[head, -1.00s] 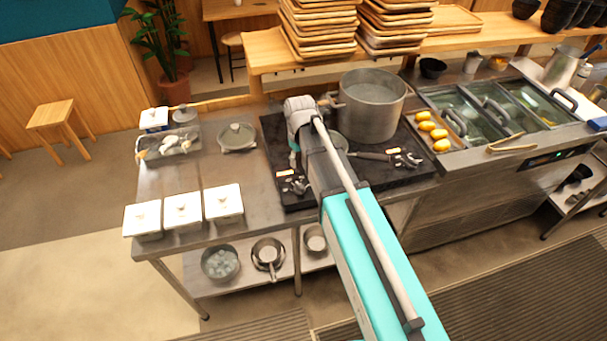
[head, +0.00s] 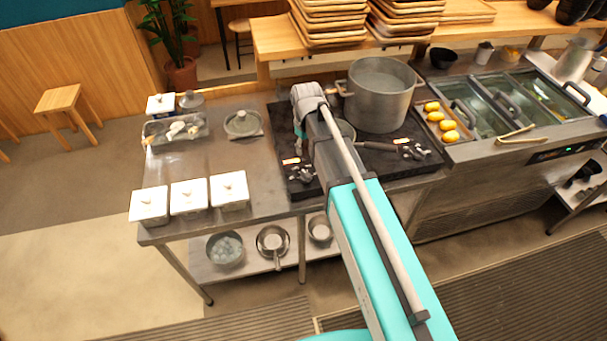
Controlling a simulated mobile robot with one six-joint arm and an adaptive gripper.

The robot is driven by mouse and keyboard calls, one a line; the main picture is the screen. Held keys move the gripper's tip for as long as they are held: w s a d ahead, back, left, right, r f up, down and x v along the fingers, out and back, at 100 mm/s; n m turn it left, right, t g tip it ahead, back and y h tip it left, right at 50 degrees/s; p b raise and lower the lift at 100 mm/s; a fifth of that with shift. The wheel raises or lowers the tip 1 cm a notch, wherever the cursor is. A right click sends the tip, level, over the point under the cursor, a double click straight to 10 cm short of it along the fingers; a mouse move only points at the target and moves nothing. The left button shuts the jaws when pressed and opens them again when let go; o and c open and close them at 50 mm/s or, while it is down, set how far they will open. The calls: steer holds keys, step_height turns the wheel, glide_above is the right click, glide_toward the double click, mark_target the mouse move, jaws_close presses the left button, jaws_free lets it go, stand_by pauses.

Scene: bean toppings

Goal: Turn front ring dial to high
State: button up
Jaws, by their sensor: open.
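The black stove (head: 345,165) sits on the steel counter. One group of dark and metallic dials (head: 301,174) is at its front left, with a small orange-and-white label above it. A second group of dials (head: 414,152) is at its front right with a similar label. Which dial is the front ring's, and where each one points, is too small to tell. My arm reaches over the stove from the front, its wrist bent down above the left side. My gripper is hidden behind my arm, and no fingertips show.
A large steel pot (head: 380,95) stands at the back right of the stove. A pan (head: 345,131) is partly hidden by my arm, its dark handle pointing right. White lidded containers (head: 189,196) line the counter's front left. Yellow items (head: 435,115) lie right of the stove.

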mark_target(305, 174)
steer(key=shift+f+b, duration=6.05)
steer(key=shift+f, duration=0.25)
jaws_close()
steer(key=shift+a, duration=0.35)
steer(key=shift+d, duration=0.25)
